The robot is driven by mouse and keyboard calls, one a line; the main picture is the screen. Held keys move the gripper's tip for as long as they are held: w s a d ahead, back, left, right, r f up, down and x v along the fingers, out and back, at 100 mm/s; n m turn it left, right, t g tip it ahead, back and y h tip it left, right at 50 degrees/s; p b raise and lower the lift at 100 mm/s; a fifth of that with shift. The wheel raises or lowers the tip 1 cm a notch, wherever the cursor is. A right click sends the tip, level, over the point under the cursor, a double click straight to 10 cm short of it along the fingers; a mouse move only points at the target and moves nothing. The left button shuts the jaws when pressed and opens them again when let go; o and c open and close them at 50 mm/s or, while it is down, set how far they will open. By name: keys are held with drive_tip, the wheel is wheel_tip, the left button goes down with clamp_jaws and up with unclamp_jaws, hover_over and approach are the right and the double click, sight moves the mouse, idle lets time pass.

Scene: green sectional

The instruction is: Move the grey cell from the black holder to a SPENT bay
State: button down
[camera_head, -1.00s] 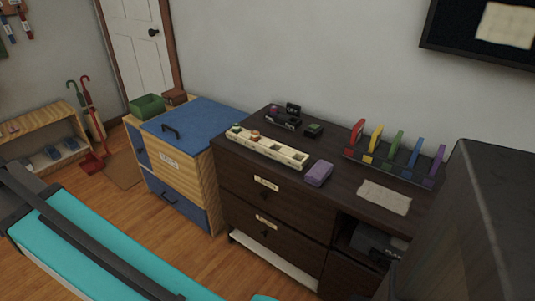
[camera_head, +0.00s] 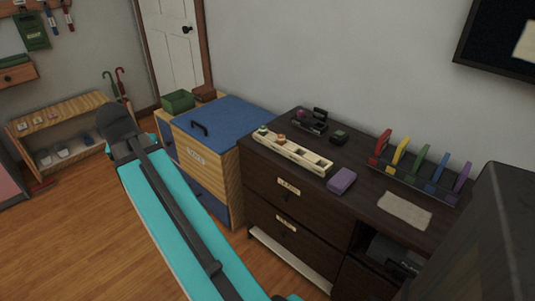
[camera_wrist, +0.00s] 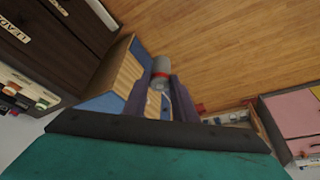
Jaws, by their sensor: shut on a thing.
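In the wrist view my gripper (camera_wrist: 161,82) is shut on a grey cell (camera_wrist: 161,67) with a red band, held between the two fingers in the air above the floor. The head view shows my turquoise arm but not the jaws or the held cell. A long cream tray of bays (camera_head: 311,162) lies on the dark dresser, with a green-topped and an orange-topped piece in its left bays. The tray's edge also shows at the left of the wrist view (camera_wrist: 22,84). Bay labels are unreadable. A black holder (camera_head: 318,127) stands behind the tray.
On the dark dresser (camera_head: 283,172) are a purple block (camera_head: 341,180), a small dark green block (camera_head: 339,137), a rack of coloured upright pieces (camera_head: 420,164) and a beige cloth (camera_head: 405,209). A blue-topped cabinet (camera_head: 226,120) stands left of it. Open wooden floor lies in front.

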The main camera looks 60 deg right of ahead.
drive_tip(key=s+d+m+g+p, duration=0.35)
drive_tip(key=s+d+m, duration=0.55)
drive_tip(key=s+d, duration=0.75)
drive_tip(key=s+d+m+g+p, duration=0.1)
drive_tip(key=s+d+m, duration=0.1)
drive_tip(key=s, duration=0.4)
drive_tip(key=s+d+m+p, duration=0.1)
drive_tip(key=s+d+m, duration=0.2)
drive_tip(key=s, duration=0.3)
drive_tip(key=s+d+f+m+g+p, duration=0.1)
drive_tip(key=s+d+m, duration=0.2)
drive_tip(key=s, duration=0.2)
drive_tip(key=shift+s+d+g+y, duration=0.3)
drive_tip(key=shift+s+g, duration=0.05)
drive_tip(key=shift+s, duration=0.05)
drive_tip(key=w+d+f+p, duration=0.1)
drive_tip(key=d+p, duration=0.1)
drive_tip(key=d, duration=1.4)
drive_tip(key=shift+w+f+p, duration=0.3)
drive_tip(key=shift+w+p, duration=0.05)
drive_tip(key=shift+f+p, duration=0.4)
drive_tip(key=shift+f, duration=1.35)
drive_tip(key=shift+f, duration=0.15)
